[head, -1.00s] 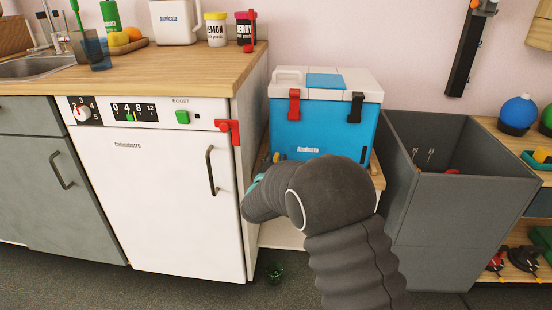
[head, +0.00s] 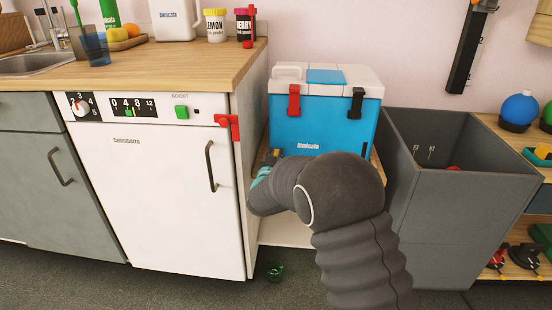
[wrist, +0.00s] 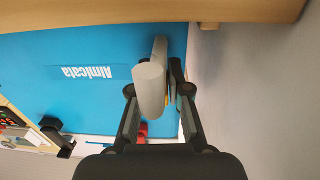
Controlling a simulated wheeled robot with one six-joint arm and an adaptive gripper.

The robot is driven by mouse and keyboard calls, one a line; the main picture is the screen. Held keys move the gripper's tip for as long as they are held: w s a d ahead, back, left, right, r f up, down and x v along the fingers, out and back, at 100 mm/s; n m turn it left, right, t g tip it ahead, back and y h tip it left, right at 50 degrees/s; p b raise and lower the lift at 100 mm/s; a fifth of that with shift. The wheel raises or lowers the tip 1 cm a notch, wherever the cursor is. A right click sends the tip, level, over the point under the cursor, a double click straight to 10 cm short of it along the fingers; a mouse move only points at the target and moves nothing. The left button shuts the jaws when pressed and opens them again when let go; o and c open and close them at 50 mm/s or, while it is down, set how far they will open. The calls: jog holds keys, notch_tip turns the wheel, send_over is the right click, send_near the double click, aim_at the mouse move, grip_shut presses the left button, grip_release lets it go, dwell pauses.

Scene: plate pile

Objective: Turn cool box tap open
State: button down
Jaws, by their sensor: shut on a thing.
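The cool box (head: 290,133) is blue with a white lid, a red latch (head: 294,101) and a black latch (head: 356,103). It stands on a low wooden stand between the white appliance and the grey bin. In the wrist view the blue wall of the cool box (wrist: 70,105) fills the left, its label upside down. A grey rounded tap (wrist: 151,88) sticks out from it. My gripper (wrist: 158,92) is shut on the tap, one finger on each side. In the head view my arm hides the tap and most of my gripper.
The white appliance (head: 150,190) with a bar handle and a red catch (head: 229,126) stands close on the left. The tall grey bin (head: 455,185) stands close on the right. A small green object (head: 274,271) lies on the floor below.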

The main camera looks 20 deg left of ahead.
jog(key=shift+n+y+b, duration=0.4)
jog(key=shift+y+b, duration=0.1)
jog(key=shift+y, duration=0.1)
jog(key=c, duration=1.1)
grip_release()
jog(key=v, duration=1.2)
jog(key=shift+r, duration=0.2)
